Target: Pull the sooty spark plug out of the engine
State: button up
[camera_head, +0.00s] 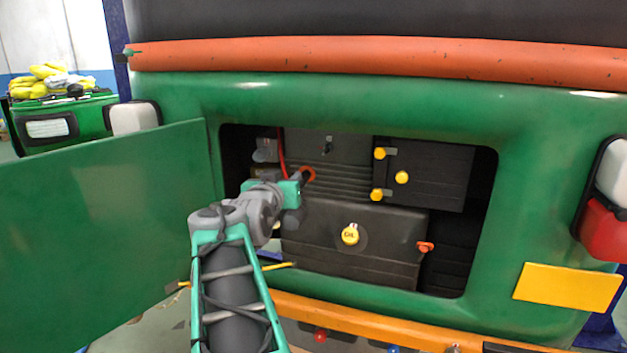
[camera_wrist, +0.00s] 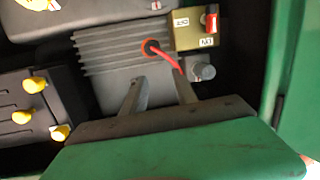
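The engine (camera_head: 335,184) is a dark ribbed block inside the open rear bay of a green rickshaw. In the head view my gripper (camera_head: 299,184) is at the engine's left side.
A brass-coloured box (camera_wrist: 193,30) with a red switch (camera_wrist: 211,22) sits beside the socket. A silver bolt-like part (camera_wrist: 203,72) is near the right finger. A black box with yellow knobs (camera_head: 432,178) is at the right. An open green door (camera_head: 105,230) stands left of the bay.

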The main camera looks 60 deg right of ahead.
jog(key=m+g+h, duration=0.2)
send_near(323, 154)
jog(key=d, duration=0.3)
jog(key=d+p, duration=0.1)
jog(key=d, duration=0.2)
jog(key=w+d+p, duration=0.1)
jog(key=d, duration=0.2)
jog(key=w+d+p, duration=0.1)
jog(key=d, duration=0.2)
jog(key=shift+d+f, duration=0.1)
jog(key=shift+c, duration=0.5)
grip_shut()
